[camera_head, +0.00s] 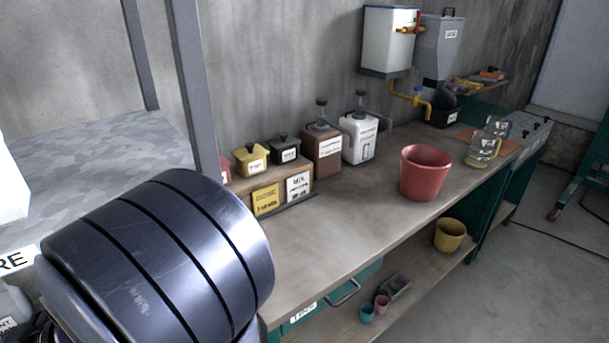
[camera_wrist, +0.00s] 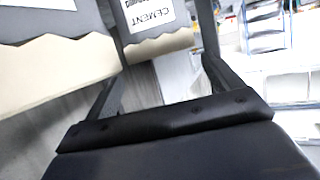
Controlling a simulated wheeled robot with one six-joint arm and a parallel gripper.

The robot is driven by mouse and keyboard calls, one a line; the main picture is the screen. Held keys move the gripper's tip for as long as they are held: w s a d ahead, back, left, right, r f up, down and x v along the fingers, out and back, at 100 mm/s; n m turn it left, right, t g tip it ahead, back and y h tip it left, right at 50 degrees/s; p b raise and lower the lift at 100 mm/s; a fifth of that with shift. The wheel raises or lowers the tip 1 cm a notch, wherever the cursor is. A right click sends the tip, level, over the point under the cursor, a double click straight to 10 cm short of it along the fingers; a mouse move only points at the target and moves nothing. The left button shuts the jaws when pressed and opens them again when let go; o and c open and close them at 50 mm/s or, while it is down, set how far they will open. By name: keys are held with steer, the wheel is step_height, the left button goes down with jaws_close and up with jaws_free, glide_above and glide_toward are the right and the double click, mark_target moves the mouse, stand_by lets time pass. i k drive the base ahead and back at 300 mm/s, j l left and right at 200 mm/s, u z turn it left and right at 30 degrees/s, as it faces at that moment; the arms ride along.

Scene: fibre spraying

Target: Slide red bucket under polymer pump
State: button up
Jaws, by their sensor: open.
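The red bucket (camera_head: 425,174) stands upright and empty-looking on the workbench (camera_head: 345,235), near its front edge. Two containers with pump tops stand behind and left of it: a brown one (camera_head: 322,152) and a white one (camera_head: 360,138). Their labels are too small to read, so I cannot tell which is the polymer pump. The white one's spout points right, and the bucket stands apart from both. My gripper (camera_wrist: 163,78) shows only in the wrist view, with its two dark fingers apart and nothing between them. It is away from the bucket, facing cement bags (camera_wrist: 62,65).
A small shelf with yellow (camera_head: 251,160) and black (camera_head: 284,150) boxes stands left of the pumps. Wall tanks (camera_head: 390,40) hang behind. Glass jugs (camera_head: 483,150) stand to the right. A yellow bucket (camera_head: 449,235) is on the lower shelf. The bench front-left is clear.

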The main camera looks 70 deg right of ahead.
mark_target(424, 169)
steer(key=k+j+z, duration=0.1)
steer(key=j+z, duration=0.3)
steer(key=k+j+z, duration=0.1)
steer(key=j+z, duration=0.3)
steer(key=k+j+z, duration=0.15)
steer(key=z, duration=0.25)
steer(key=i+l+z, duration=0.1)
steer(key=z, duration=0.3)
steer(key=i+l+z, duration=0.1)
steer(key=z, duration=0.3)
steer(key=i+z, duration=0.2)
steer(key=z, duration=0.25)
steer(key=i+z, duration=0.15)
steer(key=z, duration=0.25)
steer(key=i+z, duration=0.15)
steer(key=z, duration=0.25)
